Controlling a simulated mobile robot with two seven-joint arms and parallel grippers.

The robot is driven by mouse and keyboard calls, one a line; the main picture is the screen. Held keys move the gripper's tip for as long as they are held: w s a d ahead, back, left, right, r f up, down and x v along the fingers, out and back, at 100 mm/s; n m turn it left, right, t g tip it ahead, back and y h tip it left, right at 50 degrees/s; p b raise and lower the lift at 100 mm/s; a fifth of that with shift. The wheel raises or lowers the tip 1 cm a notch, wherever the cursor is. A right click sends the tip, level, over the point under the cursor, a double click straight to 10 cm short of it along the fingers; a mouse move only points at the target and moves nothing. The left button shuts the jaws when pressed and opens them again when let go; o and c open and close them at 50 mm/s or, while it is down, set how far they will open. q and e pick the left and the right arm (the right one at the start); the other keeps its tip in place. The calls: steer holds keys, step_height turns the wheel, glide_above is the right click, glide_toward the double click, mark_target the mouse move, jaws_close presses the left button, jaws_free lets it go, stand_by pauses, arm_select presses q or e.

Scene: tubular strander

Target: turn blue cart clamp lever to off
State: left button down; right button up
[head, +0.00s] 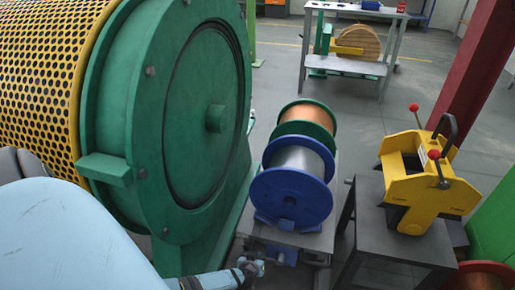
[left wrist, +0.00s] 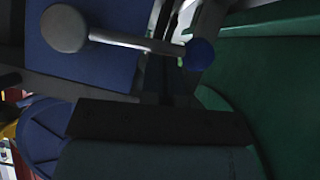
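In the left wrist view a clamp lever (left wrist: 140,42) shows as a pale rod. It runs from a grey round end (left wrist: 65,28) to a blue ball (left wrist: 200,53), in front of a dark blue panel (left wrist: 80,65). In the head view the cart (head: 300,240) carries a blue spool (head: 291,195) and, behind it, a green-flanged spool (head: 308,118). My left gripper (head: 248,269) is low beside the cart's near left edge. A dark bar crosses the left wrist view below the lever; contact and finger opening cannot be told. My right gripper is out of view.
The large green strander (head: 150,110) with a yellow perforated guard (head: 45,75) stands close on the left. A yellow fixture (head: 425,190) with red-knobbed levers sits on a dark table (head: 400,240) to the right. Open floor (head: 365,120) lies behind the cart.

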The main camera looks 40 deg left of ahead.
arm_select(q)
steer(key=shift+f, duration=0.7)
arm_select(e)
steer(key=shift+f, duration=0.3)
arm_select(q)
steer(key=shift+s+d+f, duration=0.1)
steer(key=shift+f, duration=0.1)
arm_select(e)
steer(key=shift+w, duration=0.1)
arm_select(q)
steer(key=a+r+p+v, duration=0.1)
steer(key=r+p+v, duration=0.1)
steer(key=p+v, duration=0.8)
steer(key=shift+s+r, duration=0.8)
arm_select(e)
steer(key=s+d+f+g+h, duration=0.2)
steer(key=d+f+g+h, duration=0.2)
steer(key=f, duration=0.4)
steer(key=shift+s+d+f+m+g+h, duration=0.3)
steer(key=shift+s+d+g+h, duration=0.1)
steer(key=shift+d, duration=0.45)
arm_select(q)
steer(key=shift+d, duration=0.1)
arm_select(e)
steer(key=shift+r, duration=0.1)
